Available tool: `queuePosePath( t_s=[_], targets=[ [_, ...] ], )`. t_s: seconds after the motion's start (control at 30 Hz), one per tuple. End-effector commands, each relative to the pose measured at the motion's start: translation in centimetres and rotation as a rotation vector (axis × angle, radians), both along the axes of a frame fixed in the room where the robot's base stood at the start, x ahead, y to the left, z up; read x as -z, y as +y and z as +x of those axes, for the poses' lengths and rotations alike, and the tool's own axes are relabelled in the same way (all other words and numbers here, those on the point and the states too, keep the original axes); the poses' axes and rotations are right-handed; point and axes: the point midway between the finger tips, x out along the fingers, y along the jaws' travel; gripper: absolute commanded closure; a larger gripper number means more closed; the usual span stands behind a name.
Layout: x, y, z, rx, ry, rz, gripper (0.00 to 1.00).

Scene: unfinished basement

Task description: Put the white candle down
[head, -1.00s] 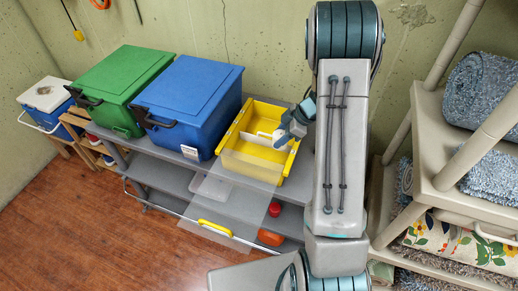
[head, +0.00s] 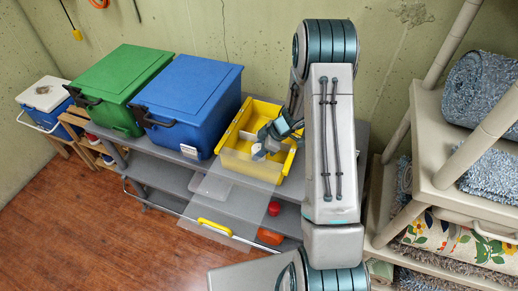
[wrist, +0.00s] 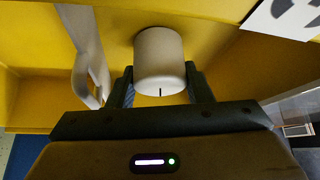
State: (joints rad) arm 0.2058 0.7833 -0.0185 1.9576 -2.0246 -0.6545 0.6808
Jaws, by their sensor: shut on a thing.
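The white candle (wrist: 159,62) is a short cylinder with a dark wick, and it is between the two fingers of my gripper (wrist: 160,88) in the wrist view. My gripper (head: 266,142) is shut on it. In the head view the candle (head: 258,151) shows as a small pale shape at the gripper's tip, over the front part of the yellow bin (head: 238,164). The yellow bin's walls fill much of the wrist view behind the candle. I cannot tell whether the candle touches the bin's floor.
A white divider (wrist: 92,58) stands beside the candle inside the bin. A blue box (head: 190,95) and a green box (head: 122,80) stand left of the bin on the grey shelf (head: 190,158). A beige rack (head: 440,140) with rugs stands at right.

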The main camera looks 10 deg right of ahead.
Motion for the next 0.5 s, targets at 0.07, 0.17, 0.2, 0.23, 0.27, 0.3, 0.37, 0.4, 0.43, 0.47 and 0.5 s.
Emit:
queuePosePath(
  t_s=[0.07,0.17,0.2,0.23,0.27,0.3,0.37,0.4,0.43,0.47,0.5],
  targets=[
    [0.09,0.00,-0.01,-0.001,0.001,0.000,0.79],
    [0.26,-0.01,-0.01,0.000,0.000,0.000,0.46],
    [0.24,-0.01,-0.01,0.000,0.000,0.000,0.45],
    [0.24,-0.01,-0.01,0.000,0.000,0.000,0.45],
    [0.24,-0.01,-0.02,-0.001,0.001,0.000,0.45],
    [0.24,-0.01,-0.02,-0.001,0.001,0.000,0.45],
    [0.24,-0.01,-0.02,-0.001,0.001,0.000,0.45],
    [0.24,-0.01,-0.02,-0.001,0.001,0.000,0.45],
    [0.21,-0.01,-0.02,-0.001,0.001,0.000,0.45],
    [0.16,-0.01,-0.02,0.000,0.000,0.000,0.45],
    [0.03,-0.01,-0.01,0.000,0.000,0.000,0.45]
  ],
)
